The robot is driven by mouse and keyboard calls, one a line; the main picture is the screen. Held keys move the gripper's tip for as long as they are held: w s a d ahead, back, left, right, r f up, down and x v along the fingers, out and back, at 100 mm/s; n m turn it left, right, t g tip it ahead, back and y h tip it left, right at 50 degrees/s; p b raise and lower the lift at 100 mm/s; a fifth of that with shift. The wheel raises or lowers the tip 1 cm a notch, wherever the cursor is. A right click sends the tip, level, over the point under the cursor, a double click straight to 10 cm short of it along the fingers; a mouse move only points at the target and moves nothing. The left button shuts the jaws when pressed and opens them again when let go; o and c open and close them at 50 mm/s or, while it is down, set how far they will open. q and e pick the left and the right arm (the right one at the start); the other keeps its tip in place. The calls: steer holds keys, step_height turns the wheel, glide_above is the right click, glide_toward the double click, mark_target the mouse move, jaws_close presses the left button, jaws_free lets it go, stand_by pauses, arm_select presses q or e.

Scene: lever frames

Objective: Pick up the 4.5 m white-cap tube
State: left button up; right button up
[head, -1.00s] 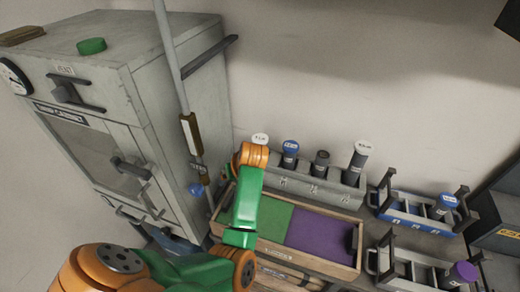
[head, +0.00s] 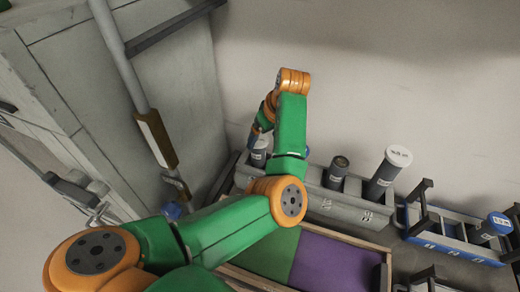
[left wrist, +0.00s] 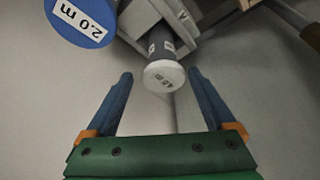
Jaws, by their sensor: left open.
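In the head view a grey tube with a white cap (head: 259,153) stands at the left end of the grey rack (head: 345,208), partly hidden by my arm. My left gripper (head: 257,136) is just above it, mostly hidden behind its own wrist. In the left wrist view my open gripper (left wrist: 160,78) has its two blue fingers spread, with the white cap (left wrist: 164,76) between and just beyond the tips. The cap's label is too small to read surely. A second white-cap tube (head: 390,172) leans at the rack's right end. My right gripper is not in view.
A blue cap marked 2.0 m (left wrist: 82,20) is close by the left finger in the wrist view. A dark-topped tube (head: 338,172) stands mid-rack. A tray with green and purple mats (head: 330,262) lies in front. A grey cabinet (head: 180,80) with a pole stands left.

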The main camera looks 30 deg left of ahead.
mark_target(259, 150)
arm_select(q)
steer(key=shift+s+d+f, duration=0.15)
steer(key=shift+s+f, duration=0.15)
steer(key=shift+f, duration=0.4)
steer(key=p+x, duration=0.1)
steer(key=x, duration=0.5)
steer(key=shift+w+a, duration=0.15)
steer(key=shift+a, duration=0.1)
steer(key=shift+d, duration=0.1)
steer(key=shift+c, duration=0.9)
jaws_close()
